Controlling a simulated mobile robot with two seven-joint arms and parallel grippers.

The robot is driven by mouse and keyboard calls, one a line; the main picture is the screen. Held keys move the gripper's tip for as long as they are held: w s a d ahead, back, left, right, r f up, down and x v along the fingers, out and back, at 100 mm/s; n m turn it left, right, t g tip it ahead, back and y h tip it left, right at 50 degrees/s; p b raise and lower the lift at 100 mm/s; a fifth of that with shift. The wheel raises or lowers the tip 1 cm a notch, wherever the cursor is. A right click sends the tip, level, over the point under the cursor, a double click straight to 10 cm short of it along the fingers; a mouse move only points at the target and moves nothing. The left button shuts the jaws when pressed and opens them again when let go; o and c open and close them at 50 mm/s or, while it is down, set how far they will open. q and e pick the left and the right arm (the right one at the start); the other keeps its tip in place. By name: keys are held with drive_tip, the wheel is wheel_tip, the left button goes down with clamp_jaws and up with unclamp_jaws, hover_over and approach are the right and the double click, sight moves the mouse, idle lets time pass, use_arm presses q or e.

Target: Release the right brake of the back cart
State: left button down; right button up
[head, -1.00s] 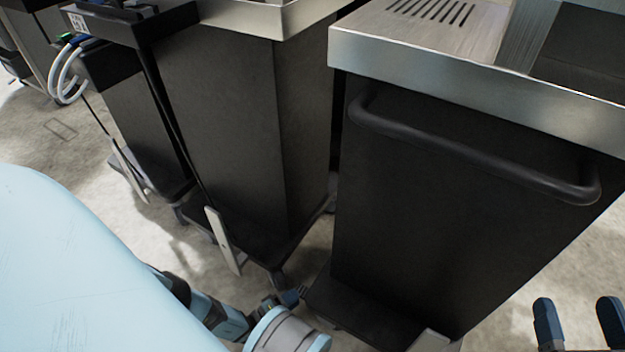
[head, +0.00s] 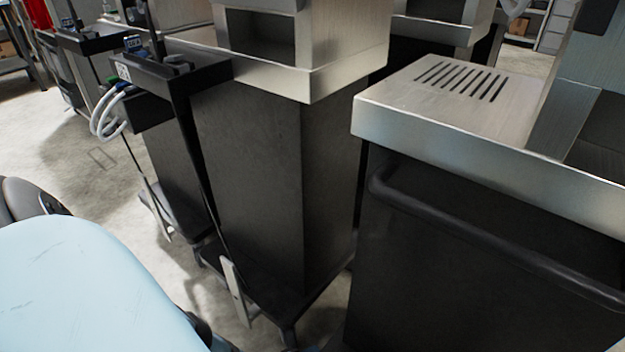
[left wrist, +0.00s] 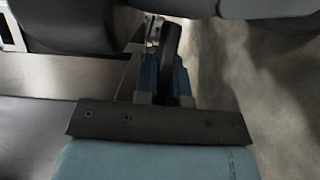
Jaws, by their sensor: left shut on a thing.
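In the left wrist view my left gripper (left wrist: 162,82) has its blue fingers on either side of a dark, narrow lever-like piece (left wrist: 171,42) and is shut on it. I cannot tell for sure that this is the right brake. A pale metal part (left wrist: 152,32) shows just beside it. In the head view my blue arm hides the floor at lower left, and the gripper is out of sight. A black cart (head: 272,180) stands in the middle, with a pale upright lever (head: 233,290) at its base. Which cart is the back one is unclear.
A nearer steel-topped cart (head: 450,150) with a dark bar handle (head: 480,235) fills the right. A cart with white hoses (head: 108,115) stands at the left, with another pale lever (head: 157,212) low down. Open floor (head: 75,150) lies left.

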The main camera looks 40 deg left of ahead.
use_arm(q)
drive_tip(key=shift+r+m+p, duration=0.3)
drive_tip(key=shift+r+p, duration=0.15)
drive_tip(key=shift+r, duration=0.05)
drive_tip(key=shift+r+m+g, duration=0.1)
drive_tip(key=shift+m+g, duration=0.2)
drive_tip(key=shift+d+m+p, duration=0.1)
drive_tip(key=shift+m+p, duration=0.2)
drive_tip(key=c, duration=1.2)
unclamp_jaws()
use_arm(e)
drive_tip(key=shift+s+a+f+m+g+h, duration=0.25)
drive_tip(key=shift+s+a+m+g+h, duration=0.1)
drive_tip(key=shift+m, duration=0.45)
drive_tip(key=shift+d, duration=0.1)
use_arm(q)
drive_tip(key=shift+s, duration=0.1)
use_arm(e)
drive_tip(key=shift+s, duration=0.15)
